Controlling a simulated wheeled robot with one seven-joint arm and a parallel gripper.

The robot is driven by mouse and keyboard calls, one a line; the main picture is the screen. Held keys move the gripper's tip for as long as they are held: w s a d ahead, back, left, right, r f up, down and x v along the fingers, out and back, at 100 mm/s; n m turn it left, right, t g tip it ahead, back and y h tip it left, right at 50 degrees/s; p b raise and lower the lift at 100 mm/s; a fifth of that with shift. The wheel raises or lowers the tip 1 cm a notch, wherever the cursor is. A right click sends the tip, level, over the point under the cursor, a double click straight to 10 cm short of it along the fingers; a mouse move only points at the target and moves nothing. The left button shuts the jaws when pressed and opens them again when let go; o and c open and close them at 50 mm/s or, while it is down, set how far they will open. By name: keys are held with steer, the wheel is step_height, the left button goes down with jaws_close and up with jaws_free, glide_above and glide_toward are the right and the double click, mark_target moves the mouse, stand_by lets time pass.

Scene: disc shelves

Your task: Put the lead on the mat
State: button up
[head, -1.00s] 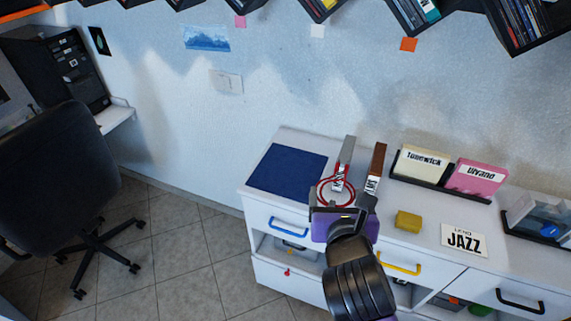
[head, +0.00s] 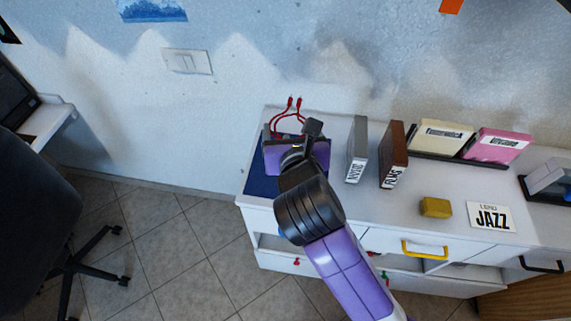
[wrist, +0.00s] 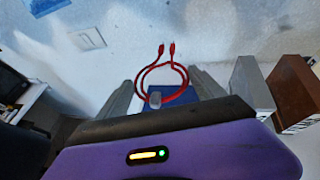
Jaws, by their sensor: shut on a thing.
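The lead is a red looped cable (head: 277,124) with two red plug ends pointing up and away, seen just beyond my gripper in the head view. In the wrist view the red lead (wrist: 185,84) rises in a loop between the fingers. My gripper (wrist: 157,98) is shut on the lead, near a small grey piece at the loop's base. The dark blue mat (head: 259,178) lies at the left end of the white cabinet top, mostly hidden under my gripper. Part of the mat (wrist: 205,84) shows behind the lead. Whether the lead touches the mat cannot be told.
A grey box (head: 357,150) and a brown box (head: 392,155) stand upright right of the mat. Farther right are a yellow block (head: 435,207), a JAZZ card (head: 490,216) and a rack with cream and pink sleeves (head: 458,160). The wall is close behind.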

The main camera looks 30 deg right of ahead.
step_height(320, 180, down, 17)
steer(key=shift+r+b, duration=0.1)
steer(key=shift+b, duration=0.95)
steer(key=shift+f, duration=0.65)
steer(key=o, duration=1.4)
steer(key=shift+r, duration=0.5)
steer(key=v, duration=1.2)
steer(key=shift+s, duration=0.1)
